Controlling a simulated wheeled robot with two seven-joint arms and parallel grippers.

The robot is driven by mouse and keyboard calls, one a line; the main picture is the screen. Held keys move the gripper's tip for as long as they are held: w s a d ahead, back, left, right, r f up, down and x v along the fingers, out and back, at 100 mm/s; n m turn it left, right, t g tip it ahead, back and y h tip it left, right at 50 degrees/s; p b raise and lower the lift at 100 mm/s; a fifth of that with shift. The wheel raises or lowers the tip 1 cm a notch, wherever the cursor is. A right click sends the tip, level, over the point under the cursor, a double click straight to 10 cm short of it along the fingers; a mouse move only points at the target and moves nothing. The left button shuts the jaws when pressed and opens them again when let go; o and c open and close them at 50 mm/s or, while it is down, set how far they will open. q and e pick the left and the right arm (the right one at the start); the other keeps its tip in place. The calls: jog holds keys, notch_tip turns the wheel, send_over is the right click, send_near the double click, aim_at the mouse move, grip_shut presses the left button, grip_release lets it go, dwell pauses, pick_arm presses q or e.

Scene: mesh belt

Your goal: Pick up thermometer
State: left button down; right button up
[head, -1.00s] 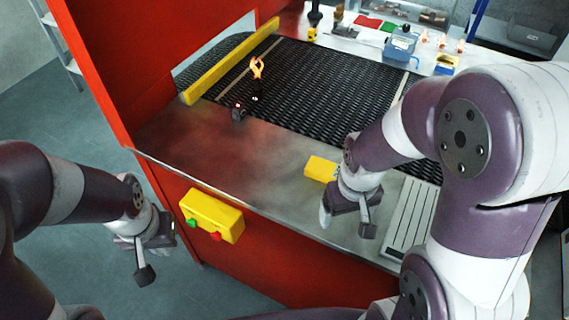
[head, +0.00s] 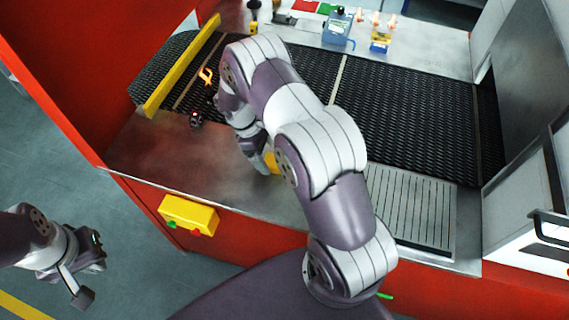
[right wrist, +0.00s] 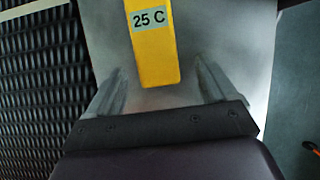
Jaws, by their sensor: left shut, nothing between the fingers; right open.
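The thermometer is a yellow block with a "25 C" display. In the right wrist view the thermometer (right wrist: 155,50) lies on the metal surface, its near end reaching between my open fingers. In the head view only a small part of the thermometer (head: 271,162) shows, mostly hidden by my right arm. My left gripper (head: 84,285) is shut and empty, off the front of the counter at lower left.
A dark mesh belt (head: 410,105) runs behind the metal ledge (head: 150,150), with a yellow rail (head: 182,68) at its left. A small black object (head: 196,120) stands on the ledge. A yellow button box (head: 187,215) is on the red front. A blue device (head: 338,28) stands at the back.

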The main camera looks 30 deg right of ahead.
jog(key=x, duration=0.2)
jog(key=shift+s+d+f+p, duration=0.1)
jog(key=shift+d+f+p, duration=0.1)
jog(key=shift+d+p, duration=0.15)
jog(key=shift+d+f, duration=0.1)
jog(key=shift+f, duration=0.25)
jog(key=c, duration=1)
pick_arm(q)
jog(key=shift+d+r, duration=0.15)
jog(key=shift+r, duration=0.7)
pick_arm(e)
jog(key=shift+c, duration=0.7)
jog(key=shift+r, duration=0.15)
